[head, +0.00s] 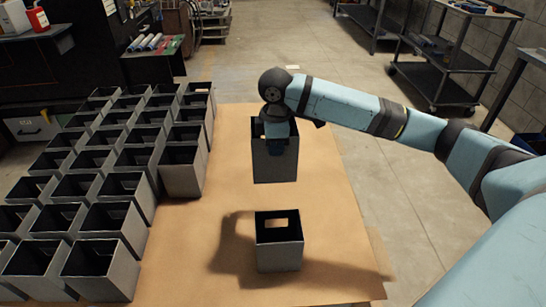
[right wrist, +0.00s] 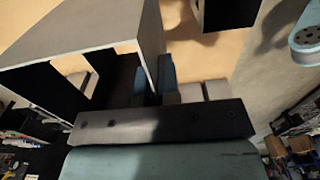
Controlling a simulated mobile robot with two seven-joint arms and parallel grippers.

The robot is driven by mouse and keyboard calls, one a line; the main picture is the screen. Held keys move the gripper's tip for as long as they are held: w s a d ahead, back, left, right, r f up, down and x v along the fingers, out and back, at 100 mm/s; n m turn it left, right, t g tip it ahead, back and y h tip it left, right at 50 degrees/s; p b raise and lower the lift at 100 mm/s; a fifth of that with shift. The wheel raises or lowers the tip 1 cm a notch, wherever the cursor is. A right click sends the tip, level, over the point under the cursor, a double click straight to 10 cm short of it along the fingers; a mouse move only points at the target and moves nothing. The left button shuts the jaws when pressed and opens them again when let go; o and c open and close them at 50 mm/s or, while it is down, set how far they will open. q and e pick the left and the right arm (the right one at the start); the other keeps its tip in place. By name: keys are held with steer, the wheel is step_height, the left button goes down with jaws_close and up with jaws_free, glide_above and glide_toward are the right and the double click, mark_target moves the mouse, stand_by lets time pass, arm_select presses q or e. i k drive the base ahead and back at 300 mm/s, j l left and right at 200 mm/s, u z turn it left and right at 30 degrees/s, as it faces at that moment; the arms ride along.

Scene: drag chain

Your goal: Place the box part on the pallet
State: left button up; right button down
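My right gripper (head: 277,145) reaches in from the right and points down at the far wall of a grey, open-topped box part (head: 274,165). In the right wrist view, its fingers (right wrist: 154,85) pinch one wall of this box (right wrist: 150,35). The box hangs upright and seems to be above the brown-topped pallet (head: 330,205), with a shadow on the surface. A second box part (head: 280,252) stands alone on the pallet, nearer to me and apart from the held one. My left gripper is not in view.
Rows of similar grey boxes (head: 182,175) stand close together on the left. The brown surface right of the held box is clear. Dark shelf carts (head: 440,75) stand at the back right, and a workbench (head: 40,35) at the back left.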

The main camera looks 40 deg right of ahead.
mark_target(180, 230)
steer(key=i+j, duration=0.15)
steer(key=j, duration=0.2)
steer(key=i+j, duration=0.15)
steer(key=j, duration=0.2)
steer(key=i+j, duration=0.15)
steer(key=j, duration=0.15)
steer(key=i+j, duration=0.15)
steer(key=j, duration=0.2)
steer(key=i+j+z, duration=0.1)
steer(key=j, duration=0.25)
steer(key=i, duration=0.05)
